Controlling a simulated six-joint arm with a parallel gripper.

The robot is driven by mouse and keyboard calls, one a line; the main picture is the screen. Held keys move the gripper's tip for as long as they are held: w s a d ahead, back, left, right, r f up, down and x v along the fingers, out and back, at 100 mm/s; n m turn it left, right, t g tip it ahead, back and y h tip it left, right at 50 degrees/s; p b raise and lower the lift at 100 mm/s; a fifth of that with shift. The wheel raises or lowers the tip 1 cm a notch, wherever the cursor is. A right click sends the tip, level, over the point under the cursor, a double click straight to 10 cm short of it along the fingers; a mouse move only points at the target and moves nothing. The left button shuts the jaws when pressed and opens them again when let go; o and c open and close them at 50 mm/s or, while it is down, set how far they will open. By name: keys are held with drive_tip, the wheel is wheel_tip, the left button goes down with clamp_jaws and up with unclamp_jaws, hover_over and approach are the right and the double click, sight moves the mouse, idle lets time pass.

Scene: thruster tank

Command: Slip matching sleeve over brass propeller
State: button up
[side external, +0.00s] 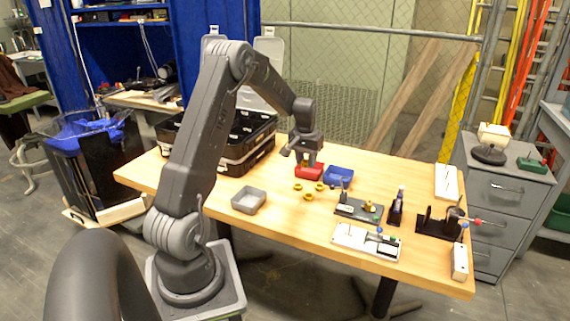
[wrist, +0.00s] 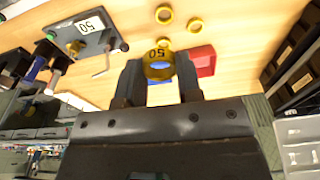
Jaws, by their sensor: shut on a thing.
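My gripper (side external: 309,161) is above the table, over the red bin, in the side view. In the wrist view my gripper (wrist: 158,72) is shut on a yellow sleeve (wrist: 159,63) marked 50, held between the fingertips. The brass propeller (side external: 369,205) stands on a dark base plate (side external: 349,209) right of my gripper, well apart from it. In the wrist view the brass propeller (wrist: 75,48) is at the upper left, on the plate with a white label reading 50 (wrist: 88,25). The held sleeve is too small to make out in the side view.
Loose yellow sleeves (side external: 308,196) lie on the table in front of a red bin (side external: 309,172) and a blue bin (side external: 339,176). A grey bin (side external: 249,201) is at the left. Other fixtures (side external: 366,241) stand at the right. An open black case (side external: 247,150) is behind.

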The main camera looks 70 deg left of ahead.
drive_tip(key=w+d+m, duration=0.3)
drive_tip(key=w+d, duration=0.3)
drive_tip(key=w, duration=0.3)
drive_tip(key=w+d+m, duration=0.3)
drive_tip(key=w+d, duration=0.2)
drive_tip(key=w, duration=0.5)
drive_tip(key=shift+h, duration=0.4)
drive_tip(key=f, duration=0.6)
drive_tip(key=shift+s, duration=0.3)
drive_tip(key=shift+f, duration=2.5)
drive_tip(key=shift+f, duration=0.5)
drive_tip(key=shift+f, duration=0.35)
drive_tip(key=shift+f, duration=0.4)
drive_tip(key=o, duration=1)
